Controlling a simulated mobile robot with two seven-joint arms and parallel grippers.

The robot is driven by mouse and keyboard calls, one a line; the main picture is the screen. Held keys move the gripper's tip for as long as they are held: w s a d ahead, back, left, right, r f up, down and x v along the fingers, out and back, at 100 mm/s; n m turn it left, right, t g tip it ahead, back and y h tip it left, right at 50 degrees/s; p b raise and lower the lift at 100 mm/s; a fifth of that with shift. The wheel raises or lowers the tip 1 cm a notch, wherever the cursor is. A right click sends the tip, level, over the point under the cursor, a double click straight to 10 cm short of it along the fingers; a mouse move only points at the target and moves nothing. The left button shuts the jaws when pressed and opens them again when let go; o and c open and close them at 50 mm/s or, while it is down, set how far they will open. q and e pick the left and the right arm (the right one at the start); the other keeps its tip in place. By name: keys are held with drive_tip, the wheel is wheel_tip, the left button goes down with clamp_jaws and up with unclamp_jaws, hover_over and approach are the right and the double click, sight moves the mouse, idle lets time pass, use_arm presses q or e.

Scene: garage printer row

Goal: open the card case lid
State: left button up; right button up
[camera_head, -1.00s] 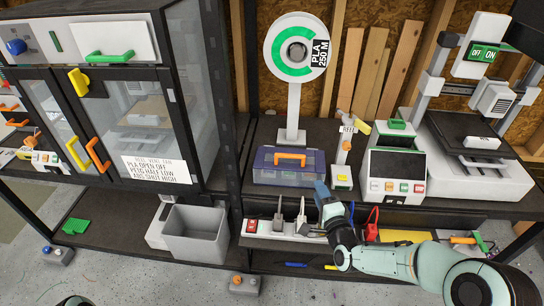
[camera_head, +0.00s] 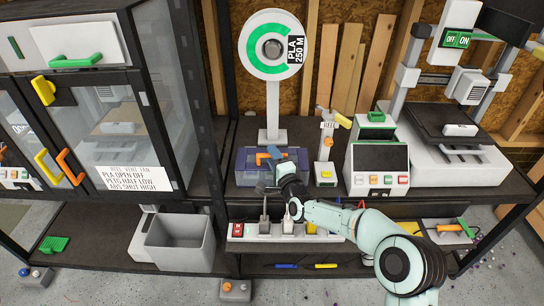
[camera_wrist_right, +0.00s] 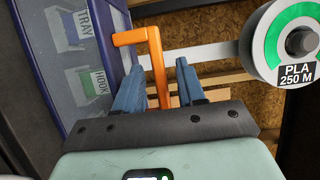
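The card case (camera_head: 246,176) is a blue-purple box with a clear lid and an orange handle (camera_head: 262,157), standing on the dark bench below the spool. The lid looks shut. In the wrist view the case (camera_wrist_right: 108,22) fills the upper left, with labels showing through its clear face, and the orange handle (camera_wrist_right: 155,60) reaches down between the blue fingers. My right gripper (camera_head: 272,158) is at the front of the case. Its fingers (camera_wrist_right: 158,88) are apart, one each side of the handle, with a visible gap. My left gripper is out of view.
A white spool stand (camera_head: 272,100) with a green-ringed reel rises behind the case. A small post with an orange knob (camera_head: 326,155) and a control box (camera_head: 378,165) stand to the right. A power strip (camera_head: 285,232) with plugs lies below, under my right arm.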

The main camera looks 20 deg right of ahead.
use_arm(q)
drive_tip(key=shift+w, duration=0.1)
use_arm(e)
drive_tip(key=shift+w, duration=0.6)
